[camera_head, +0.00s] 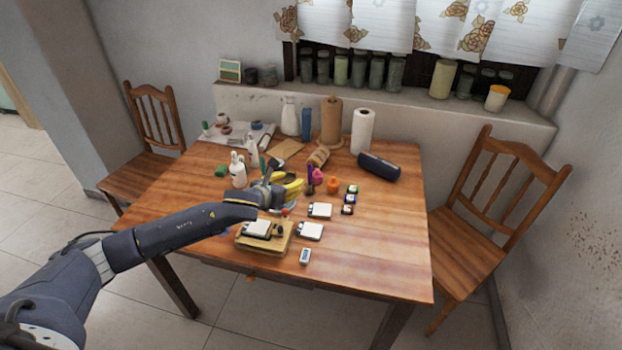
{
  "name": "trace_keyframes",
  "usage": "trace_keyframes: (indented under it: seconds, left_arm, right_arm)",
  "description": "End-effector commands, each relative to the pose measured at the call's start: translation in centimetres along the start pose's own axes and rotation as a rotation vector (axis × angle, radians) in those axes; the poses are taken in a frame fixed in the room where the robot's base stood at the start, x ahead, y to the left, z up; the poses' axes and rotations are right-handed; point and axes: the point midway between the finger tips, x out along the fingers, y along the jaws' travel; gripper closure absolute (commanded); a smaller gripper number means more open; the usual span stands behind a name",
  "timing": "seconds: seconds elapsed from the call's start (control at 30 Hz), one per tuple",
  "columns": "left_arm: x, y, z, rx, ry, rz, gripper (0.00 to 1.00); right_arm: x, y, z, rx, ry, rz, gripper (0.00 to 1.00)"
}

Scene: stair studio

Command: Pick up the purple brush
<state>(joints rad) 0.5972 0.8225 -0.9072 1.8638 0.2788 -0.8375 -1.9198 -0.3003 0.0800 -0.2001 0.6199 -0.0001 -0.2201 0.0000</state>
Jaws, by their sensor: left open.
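A thin, upright dark purple item (310,180), which looks like the purple brush, is near the middle of the wooden table (385,240). It is small and its details are hard to make out. A pink object (318,175) is right beside it. My left gripper (284,187) is over the table, just left of the purple item. Its jaws are open, and yellow bananas (293,189) show at its fingers. The gripper and arm hide part of the table behind them. My right gripper is not in view.
White boxes (310,231) and a tan tray (262,247) are in front of the gripper. White bottles (238,170) stand to its left. A dark blue cylinder (379,166) and paper roll (362,132) are behind right. The table's right front is clear.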

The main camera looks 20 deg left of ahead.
Motion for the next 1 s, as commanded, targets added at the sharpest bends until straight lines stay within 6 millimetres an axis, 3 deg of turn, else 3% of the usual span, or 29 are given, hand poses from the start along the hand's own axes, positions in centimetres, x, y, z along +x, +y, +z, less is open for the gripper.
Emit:
trace_keyframes:
  seconds: [0.2,0.5,1.0]
  left_arm:
    - [4.1,0.0,0.1,-0.004,-0.001,0.001,0.59]
    - [8.4,0.1,0.1,-0.004,-0.001,0.002,0.59]
    - [11.1,0.1,0.2,-0.006,-0.001,0.001,0.59]
  right_arm:
    - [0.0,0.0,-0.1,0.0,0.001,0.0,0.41]
    - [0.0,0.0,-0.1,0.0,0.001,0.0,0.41]
    - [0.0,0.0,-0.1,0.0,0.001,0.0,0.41]
